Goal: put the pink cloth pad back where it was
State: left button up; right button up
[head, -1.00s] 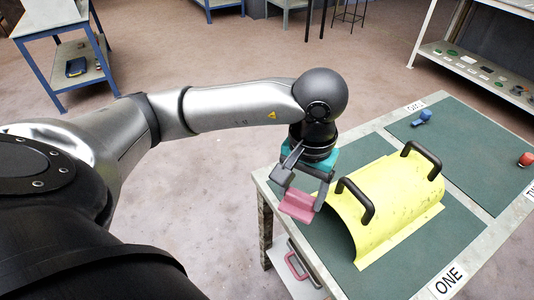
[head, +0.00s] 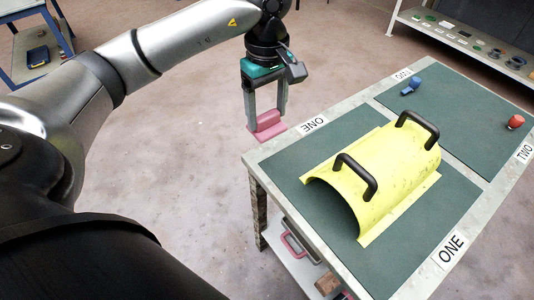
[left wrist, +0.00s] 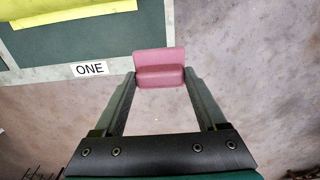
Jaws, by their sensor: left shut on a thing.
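My left gripper (head: 265,122) is shut on the pink cloth pad (head: 268,127). It holds the pad out past the table's far left edge, near a "ONE" label, with the floor behind it in the head view. In the left wrist view the pad (left wrist: 160,68) sits between the two fingertips of my left gripper (left wrist: 160,78), and the table corner shows at upper left. Where the pad was before is not shown clearly. My right gripper is not in view.
A yellow half-pipe cover (head: 385,175) with two black handles stands on the green mat (head: 300,160) of the table. A blue item (head: 411,86) and a red item (head: 515,122) lie on the second mat (head: 465,110). A lower shelf (head: 285,265) holds a pink-red framed thing (head: 300,245).

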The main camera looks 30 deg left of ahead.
pick_arm(q)
jog(key=shift+f+b, duration=1.45)
jog(key=shift+f, duration=4.75)
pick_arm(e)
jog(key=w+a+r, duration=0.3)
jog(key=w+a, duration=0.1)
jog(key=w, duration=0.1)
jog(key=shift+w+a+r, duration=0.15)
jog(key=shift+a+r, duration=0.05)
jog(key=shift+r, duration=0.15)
pick_arm(q)
jog(key=shift+f, duration=0.1)
jog(key=o, duration=1.2)
jog(key=shift+o, duration=0.2)
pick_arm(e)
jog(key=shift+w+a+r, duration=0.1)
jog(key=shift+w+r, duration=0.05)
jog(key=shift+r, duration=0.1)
